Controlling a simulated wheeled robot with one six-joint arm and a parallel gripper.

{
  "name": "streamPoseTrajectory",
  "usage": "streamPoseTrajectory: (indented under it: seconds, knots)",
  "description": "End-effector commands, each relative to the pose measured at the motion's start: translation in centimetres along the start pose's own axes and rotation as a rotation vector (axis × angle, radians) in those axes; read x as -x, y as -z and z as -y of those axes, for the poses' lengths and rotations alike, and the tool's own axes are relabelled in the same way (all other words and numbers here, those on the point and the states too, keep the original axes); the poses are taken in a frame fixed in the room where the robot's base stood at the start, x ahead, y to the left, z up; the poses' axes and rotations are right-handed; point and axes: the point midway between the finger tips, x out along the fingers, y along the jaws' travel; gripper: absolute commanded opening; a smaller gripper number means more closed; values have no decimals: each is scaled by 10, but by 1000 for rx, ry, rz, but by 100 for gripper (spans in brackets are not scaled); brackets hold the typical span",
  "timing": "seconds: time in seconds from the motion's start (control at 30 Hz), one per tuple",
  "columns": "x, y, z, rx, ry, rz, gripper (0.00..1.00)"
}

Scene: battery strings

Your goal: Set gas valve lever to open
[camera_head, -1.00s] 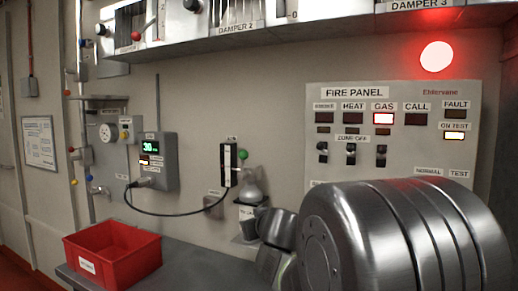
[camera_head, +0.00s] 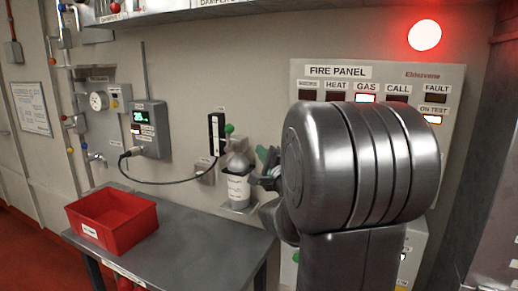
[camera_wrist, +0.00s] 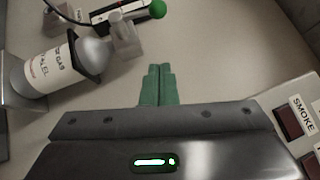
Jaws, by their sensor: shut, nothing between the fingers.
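A black upright plate (camera_head: 216,134) is on the wall, with a green-knobbed lever (camera_head: 229,128) at its right side. The green knob also shows at the top of the wrist view (camera_wrist: 158,9). Its label is too small to read, so I cannot tell if it is the gas valve lever. My gripper (camera_head: 270,160) is just right of the gas bottle and below right of the green knob, apart from the knob. In the wrist view its green fingers (camera_wrist: 157,84) are together and empty. My wrist hides part of the fire panel.
A gas bottle (camera_head: 236,184) stands in a wall holder below the knob. A cable runs from a meter (camera_head: 150,128) toward the bottle. The fire panel (camera_head: 453,82) is to the right. A red bin (camera_head: 112,219) sits on the grey table (camera_head: 195,235), whose middle is clear.

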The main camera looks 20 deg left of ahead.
Motion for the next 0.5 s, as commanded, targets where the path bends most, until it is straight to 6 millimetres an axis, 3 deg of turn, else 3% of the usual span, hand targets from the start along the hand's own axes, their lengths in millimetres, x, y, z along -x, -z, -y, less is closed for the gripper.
streamPoseTrajectory:
  seconds: [0.3,0.5]
  knots:
    - [-69,-1,2,1,-1,1,0]
    - [-92,-19,2,2,-1,3,0]
